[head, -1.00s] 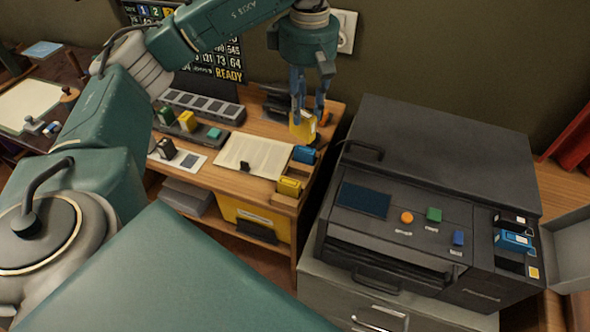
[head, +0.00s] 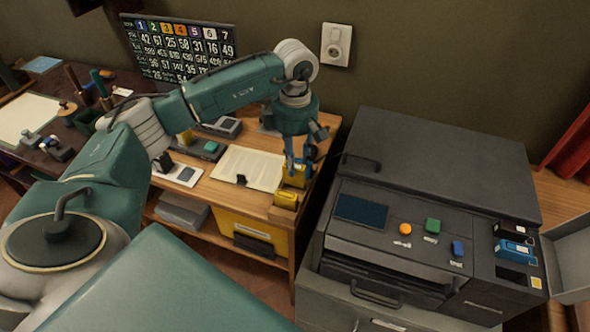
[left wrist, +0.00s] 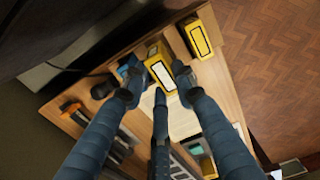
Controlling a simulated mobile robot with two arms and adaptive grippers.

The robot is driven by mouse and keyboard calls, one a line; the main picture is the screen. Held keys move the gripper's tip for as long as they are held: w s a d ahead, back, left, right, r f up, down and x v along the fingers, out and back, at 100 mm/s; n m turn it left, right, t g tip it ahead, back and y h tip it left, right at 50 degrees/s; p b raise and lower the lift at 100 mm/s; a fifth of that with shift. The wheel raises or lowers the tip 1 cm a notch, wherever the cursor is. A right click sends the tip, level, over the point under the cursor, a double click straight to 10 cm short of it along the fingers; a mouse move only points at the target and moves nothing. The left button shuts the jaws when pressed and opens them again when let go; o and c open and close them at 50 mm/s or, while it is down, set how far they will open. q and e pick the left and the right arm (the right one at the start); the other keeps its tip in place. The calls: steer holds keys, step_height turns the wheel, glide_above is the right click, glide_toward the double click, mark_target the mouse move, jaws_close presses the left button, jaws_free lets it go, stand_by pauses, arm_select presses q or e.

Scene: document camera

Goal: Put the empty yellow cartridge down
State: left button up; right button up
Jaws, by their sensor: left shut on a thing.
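My left gripper (head: 298,166) is shut on a yellow cartridge (head: 294,180), low over the right end of the wooden desk (head: 225,192). In the left wrist view the held cartridge (left wrist: 160,72) sits between the fingertips. I cannot tell whether it touches the desk top. A second yellow cartridge (head: 286,199) stands just in front of it, by the desk's front edge; it also shows in the left wrist view (left wrist: 198,37). A blue object (left wrist: 128,65) is partly hidden beside the fingers. My right gripper is not in view.
A dark copier (head: 430,160) stands right of the desk, with a blue cartridge (head: 514,249) and a dark empty-looking slot in its open bay (head: 512,272). A paper sheet (head: 248,168) lies left of the gripper. Several small items stand further left.

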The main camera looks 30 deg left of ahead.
arm_select(q)
step_height(320, 180, down, 4)
steer(key=shift+f+p, duration=0.1)
steer(key=shift+p, duration=0.25)
steer(key=shift+f, duration=0.2)
steer(key=o, duration=1.1)
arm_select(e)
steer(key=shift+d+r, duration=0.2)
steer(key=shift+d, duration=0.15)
arm_select(q)
steer(key=shift+r, duration=0.55)
step_height(320, 180, up, 11)
steer(key=shift+r+b, duration=0.15)
steer(key=shift+b, duration=0.95)
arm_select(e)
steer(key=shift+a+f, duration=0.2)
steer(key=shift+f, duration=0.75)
